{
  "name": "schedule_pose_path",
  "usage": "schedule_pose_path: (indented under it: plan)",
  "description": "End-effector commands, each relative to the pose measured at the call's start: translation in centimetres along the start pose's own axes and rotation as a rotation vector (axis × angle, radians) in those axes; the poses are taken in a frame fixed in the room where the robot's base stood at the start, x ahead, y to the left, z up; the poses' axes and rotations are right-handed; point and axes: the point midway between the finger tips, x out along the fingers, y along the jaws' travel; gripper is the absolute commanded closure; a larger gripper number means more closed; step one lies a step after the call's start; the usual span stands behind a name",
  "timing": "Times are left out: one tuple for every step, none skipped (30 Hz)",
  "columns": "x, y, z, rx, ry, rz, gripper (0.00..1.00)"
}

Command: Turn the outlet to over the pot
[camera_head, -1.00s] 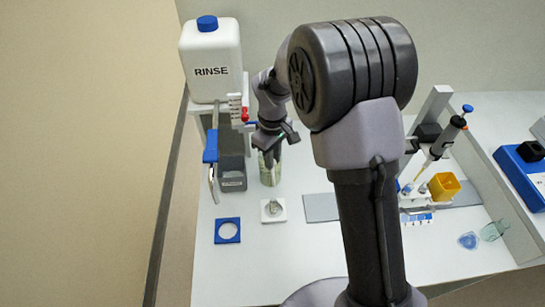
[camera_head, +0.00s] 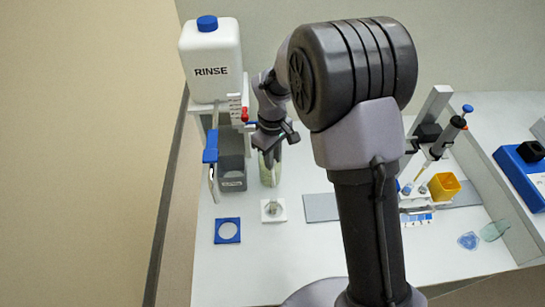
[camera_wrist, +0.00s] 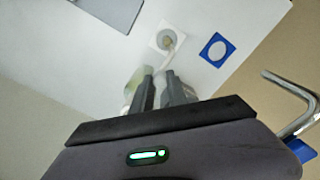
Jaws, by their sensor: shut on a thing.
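The outlet (camera_head: 213,185) is a bent metal spout below a blue block, under the rinse container. It points down at the bench's left edge, left of the white square and apart from it. It also shows at the right of the wrist view (camera_wrist: 296,100). A small round grey thing, perhaps the pot (camera_head: 273,207), sits on the white square; it shows in the wrist view too (camera_wrist: 167,40). My gripper (camera_head: 268,158) is shut on a pale green clear vessel (camera_head: 270,176), standing behind the white square. The fingers partly hide this vessel in the wrist view.
The white RINSE container (camera_head: 211,60) with a blue cap stands above the outlet. A blue square with a pale round centre (camera_head: 228,231) lies in front. A grey box (camera_head: 232,174) stands beside the outlet. A pipette stand and yellow cup (camera_head: 444,187) are at the right.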

Motion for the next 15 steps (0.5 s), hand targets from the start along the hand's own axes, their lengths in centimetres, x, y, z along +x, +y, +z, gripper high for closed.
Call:
schedule_pose_path:
  plan:
    - [0.0, 0.0, 0.0, 0.000, 0.001, 0.000, 1.00]
    - [0.0, 0.0, 0.0, 0.000, 0.001, 0.000, 1.00]
    - [0.0, 0.0, 0.0, 0.000, 0.001, 0.000, 1.00]
    - [0.0, 0.0, 0.0, 0.000, 0.001, 0.000, 1.00]
    - [0.0, 0.0, 0.0, 0.000, 0.001, 0.000, 1.00]
    - [0.0, 0.0, 0.0, 0.000, 0.001, 0.000, 1.00]
    - [0.0, 0.0, 0.0, 0.000, 0.001, 0.000, 1.00]
    - [0.0, 0.0, 0.0, 0.000, 0.001, 0.001, 1.00]
    - [0.0, 0.0, 0.0, 0.000, 0.001, 0.001, 1.00]
    - [0.0, 0.0, -0.1, 0.004, 0.001, 0.001, 1.00]
    - [0.0, -0.1, -0.2, 0.018, 0.001, 0.001, 1.00]
    - [-0.1, -0.3, -0.5, 0.051, 0.001, 0.001, 1.00]
    - [-0.1, -0.6, -0.8, 0.087, 0.001, 0.001, 1.00]
    - [-0.1, -0.9, -1.1, 0.128, 0.001, 0.001, 1.00]
    - [0.0, -1.3, -1.6, 0.188, 0.001, 0.001, 1.00]
